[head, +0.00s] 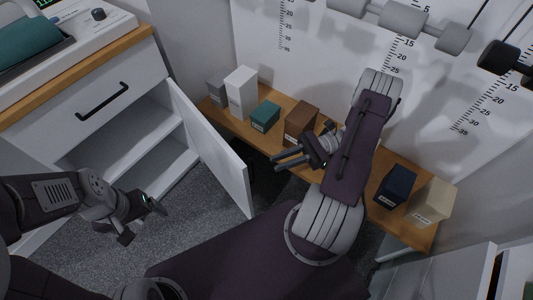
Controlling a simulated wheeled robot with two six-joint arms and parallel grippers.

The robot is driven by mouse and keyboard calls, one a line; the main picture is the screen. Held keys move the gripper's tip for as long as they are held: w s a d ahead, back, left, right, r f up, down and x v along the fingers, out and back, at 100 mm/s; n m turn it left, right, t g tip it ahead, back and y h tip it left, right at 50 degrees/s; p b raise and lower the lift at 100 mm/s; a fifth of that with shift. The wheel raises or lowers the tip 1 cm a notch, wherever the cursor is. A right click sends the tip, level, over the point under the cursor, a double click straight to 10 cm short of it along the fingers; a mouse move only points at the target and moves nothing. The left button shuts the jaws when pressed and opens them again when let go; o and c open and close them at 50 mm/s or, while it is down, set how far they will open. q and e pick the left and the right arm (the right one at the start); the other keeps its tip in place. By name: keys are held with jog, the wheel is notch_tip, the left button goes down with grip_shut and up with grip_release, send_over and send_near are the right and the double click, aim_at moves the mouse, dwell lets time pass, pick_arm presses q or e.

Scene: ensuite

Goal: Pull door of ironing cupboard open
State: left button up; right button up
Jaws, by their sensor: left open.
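A white cabinet (75,135) stands at the left under a wooden top. Its lower door (210,150) stands swung open, baring a white shelf (150,140) inside. No label shows, so I cannot tell whether this is the ironing cupboard. I see no handle on the visible face of this door. My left gripper (145,222) is open and empty, in front of the open cabinet and to the left of the door. My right gripper (290,158) is to the right of the door, over the wooden bench, with its fingers pointing left. Its jaw opening is unclear.
A drawer with a black handle (102,100) is shut above the opening. A low wooden bench (345,160) behind holds several small boxes, including a brown one (301,122) near my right gripper. Grey dumbbell-like weights (405,20) hang above. Grey carpet (200,225) is free below the door.

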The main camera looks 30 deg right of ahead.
jog(key=s+d+r, duration=0.1)
jog(key=s+r, duration=0.1)
jog(key=s, duration=0.1)
jog(key=shift+d+p, duration=0.35)
jog(key=shift+d, duration=0.05)
